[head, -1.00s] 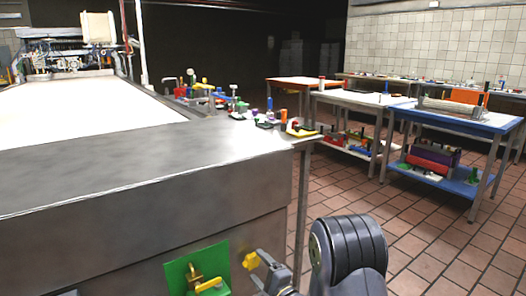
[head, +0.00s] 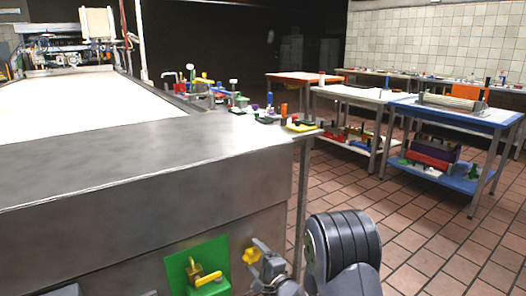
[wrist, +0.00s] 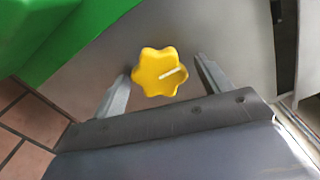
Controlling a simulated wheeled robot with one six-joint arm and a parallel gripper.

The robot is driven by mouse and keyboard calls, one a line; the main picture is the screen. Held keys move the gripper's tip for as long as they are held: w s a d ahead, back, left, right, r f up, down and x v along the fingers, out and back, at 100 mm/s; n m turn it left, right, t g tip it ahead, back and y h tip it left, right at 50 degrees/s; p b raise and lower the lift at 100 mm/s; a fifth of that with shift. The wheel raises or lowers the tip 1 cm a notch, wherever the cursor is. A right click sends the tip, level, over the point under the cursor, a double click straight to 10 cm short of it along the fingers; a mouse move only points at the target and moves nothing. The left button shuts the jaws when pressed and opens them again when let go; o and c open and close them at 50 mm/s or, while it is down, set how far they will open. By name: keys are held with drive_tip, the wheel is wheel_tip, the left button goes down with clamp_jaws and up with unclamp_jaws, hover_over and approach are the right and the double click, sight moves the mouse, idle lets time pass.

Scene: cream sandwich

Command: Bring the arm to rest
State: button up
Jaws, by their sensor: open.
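My gripper (head: 258,256) is at the front of the steel counter, low in the head view, to the right of a green plate (head: 212,257). Its two fingers are apart in the wrist view (wrist: 162,78). A yellow star-shaped knob (wrist: 150,62) with a pale line on it shows between the fingers, with gaps on both sides. The knob (head: 250,256) also shows small in the head view. How far it lies from the fingertips in depth is hard to tell. My dark arm (head: 345,245) rises to the right of the gripper.
The steel counter (head: 110,175) fills the left. A yellow lever (head: 205,278) is on the green plate. Several small items stand at the counter's far right corner. A blue table (head: 462,112) stands at the right. Tiled floor (head: 415,225) lies open between.

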drive_tip(key=n+b, duration=0.1)
drive_tip(key=n, duration=0.5)
drive_tip(key=shift+s+d+b, duration=0.1)
drive_tip(key=shift+s+b, duration=0.05)
drive_tip(key=shift+b, duration=0.2)
drive_tip(key=n+b, duration=0.1)
drive_tip(key=n, duration=0.4)
drive_tip(key=shift+r+n, duration=0.1)
drive_tip(key=shift+n, duration=0.3)
drive_tip(key=n+b, duration=0.1)
drive_tip(key=n, duration=0.4)
drive_tip(key=shift+n, duration=0.3)
drive_tip(key=n, duration=0.5)
drive_tip(key=shift+s+r+n, duration=0.1)
drive_tip(key=shift+n, duration=0.3)
